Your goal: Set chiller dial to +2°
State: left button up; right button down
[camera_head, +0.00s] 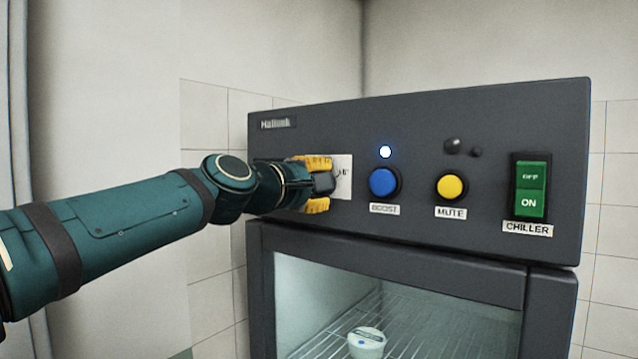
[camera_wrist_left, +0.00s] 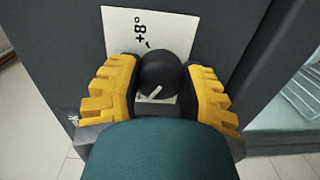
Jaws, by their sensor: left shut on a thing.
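The chiller dial (camera_wrist_left: 163,72) is a black round knob in front of a white scale card (camera_head: 343,177). My left gripper (camera_head: 318,185) is at the card on the left of the chiller's dark control panel, its yellow fingers on both sides of the dial. In the left wrist view, the fingers (camera_wrist_left: 162,92) are shut on the dial. A pale pointer line shows on the knob. The card reads +8° near its edge in the left wrist view; the other marks are hidden, so I cannot tell the setting. My right gripper is in neither view.
Right of the dial are a blue BOOST button (camera_head: 383,182) under a lit lamp (camera_head: 385,152), a yellow MUTE button (camera_head: 450,187) and a green CHILLER switch (camera_head: 531,187). Below is the glass door (camera_head: 400,310), with a white jar (camera_head: 367,343) on a wire shelf.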

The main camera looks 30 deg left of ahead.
pick_arm(q)
jog(key=shift+r, duration=0.25)
jog(key=o, duration=0.9)
jog(key=shift+c, duration=0.2)
jog(key=o, duration=0.4)
jog(key=shift+f, duration=0.15)
jog(key=s, duration=0.4)
jog(key=s+a, duration=0.1)
jog(key=s, duration=0.7)
jog(key=shift+a+r, duration=0.15)
jog(key=shift+r, duration=0.05)
